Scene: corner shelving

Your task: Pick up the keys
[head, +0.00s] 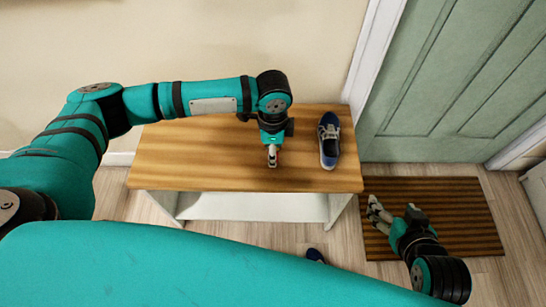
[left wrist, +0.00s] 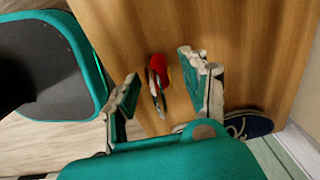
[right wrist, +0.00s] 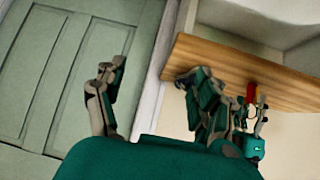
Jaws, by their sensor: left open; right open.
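In the head view my left gripper (head: 271,156) points down over the bench and largely hides the keys. My right gripper (head: 377,212) is open and empty above the doormat, away from the bench.
A blue shoe (head: 329,142) stands on the bench, right of my left gripper. Another dark blue shoe (head: 316,255) is on the floor in front. A brown striped doormat (head: 460,215) lies before the green door (head: 455,75). The bench's left part is clear.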

